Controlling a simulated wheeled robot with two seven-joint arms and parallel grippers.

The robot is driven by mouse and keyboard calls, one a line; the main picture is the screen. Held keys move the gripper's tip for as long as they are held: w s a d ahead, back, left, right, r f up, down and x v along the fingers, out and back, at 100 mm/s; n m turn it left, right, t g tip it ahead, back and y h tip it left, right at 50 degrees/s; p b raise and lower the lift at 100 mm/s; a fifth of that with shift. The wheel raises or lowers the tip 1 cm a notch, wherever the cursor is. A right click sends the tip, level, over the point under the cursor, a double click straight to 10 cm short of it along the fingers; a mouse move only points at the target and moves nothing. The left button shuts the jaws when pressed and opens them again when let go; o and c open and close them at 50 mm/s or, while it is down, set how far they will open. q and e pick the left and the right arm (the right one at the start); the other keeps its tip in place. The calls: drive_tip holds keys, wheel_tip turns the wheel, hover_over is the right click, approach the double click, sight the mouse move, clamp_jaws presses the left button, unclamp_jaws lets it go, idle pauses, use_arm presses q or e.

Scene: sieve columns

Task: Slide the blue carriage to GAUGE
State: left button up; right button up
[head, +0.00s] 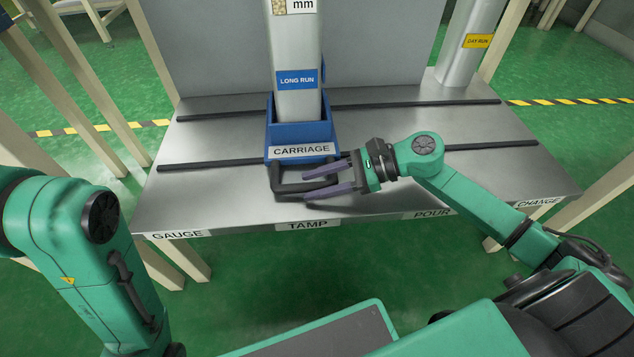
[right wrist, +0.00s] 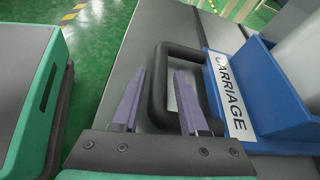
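The blue carriage (head: 302,133) stands on the metal bench behind the TAMP label (head: 308,225). It bears a grey column with a LONG RUN label (head: 298,80). Its dark loop handle (head: 275,180) points to the bench front; in the right wrist view the handle (right wrist: 158,75) joins the blue carriage (right wrist: 268,95). The GAUGE label (head: 178,235) is on the front edge at left. My right gripper (head: 307,184) is open at the handle, its purple fingers on either side of the front bar; the right wrist view shows a gap between them (right wrist: 157,95). My left gripper is out of view.
Two dark rails (head: 215,165) run across the bench. POUR (head: 432,213) and CHANGE (head: 537,202) labels are to the right. Another column with a yellow DAY RUN label (head: 478,41) stands at the back right. The bench left of the carriage is clear.

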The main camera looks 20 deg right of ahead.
clamp_jaws()
idle(1.2)
